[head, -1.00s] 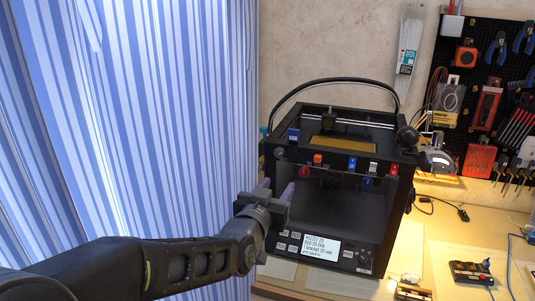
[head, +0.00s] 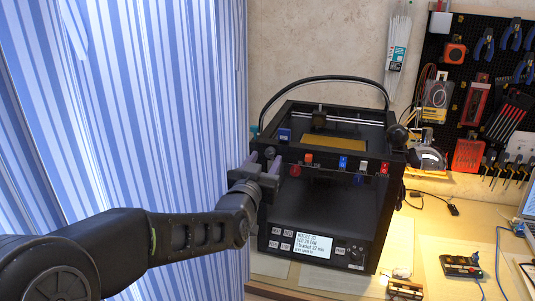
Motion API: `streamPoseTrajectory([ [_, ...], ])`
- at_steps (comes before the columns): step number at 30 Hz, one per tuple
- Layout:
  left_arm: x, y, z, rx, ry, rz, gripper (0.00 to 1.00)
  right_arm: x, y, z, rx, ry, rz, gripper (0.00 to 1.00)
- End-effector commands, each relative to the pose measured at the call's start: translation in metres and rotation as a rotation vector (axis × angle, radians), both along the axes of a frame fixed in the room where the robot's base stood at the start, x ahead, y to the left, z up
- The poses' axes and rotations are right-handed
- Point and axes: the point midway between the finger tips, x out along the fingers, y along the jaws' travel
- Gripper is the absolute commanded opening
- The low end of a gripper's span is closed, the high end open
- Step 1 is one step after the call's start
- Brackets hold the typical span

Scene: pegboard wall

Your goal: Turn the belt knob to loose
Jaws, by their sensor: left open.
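The black box-shaped 3D printer (head: 325,215) stands on the bench, with a row of small coloured knobs and switches along its upper front edge. These include a red knob (head: 295,171), an orange block (head: 309,158), a blue switch (head: 343,162), a white switch (head: 363,167) and a red switch (head: 384,168). I cannot tell which one is the belt knob; labels are too small to read. My left gripper (head: 265,164) is open at the printer's upper left front corner, left of the red knob, and hides part of that corner. My right gripper is not in view.
A striped blue curtain (head: 130,110) hangs to the left, behind my left arm. A pegboard (head: 490,90) with tools covers the right wall. A small device (head: 460,266) and cables lie on the bench at right. The printer's lit screen (head: 301,244) faces front.

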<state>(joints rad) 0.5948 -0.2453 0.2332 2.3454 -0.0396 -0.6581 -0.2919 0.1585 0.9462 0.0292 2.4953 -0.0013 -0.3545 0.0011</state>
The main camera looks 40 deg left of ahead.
Motion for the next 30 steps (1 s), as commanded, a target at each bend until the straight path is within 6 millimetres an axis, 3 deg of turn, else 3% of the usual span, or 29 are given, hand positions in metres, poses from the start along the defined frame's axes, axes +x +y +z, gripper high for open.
streamPoseTrajectory([
  [6,0.023,0.008,0.000,-0.002,0.002,-0.001,0.45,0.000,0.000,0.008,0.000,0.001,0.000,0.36],
  [16,0.026,0.010,0.000,0.000,0.000,0.000,0.45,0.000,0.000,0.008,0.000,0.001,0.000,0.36],
  [30,0.026,0.010,0.000,0.000,0.000,0.000,0.07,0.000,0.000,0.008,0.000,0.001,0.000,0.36],
])
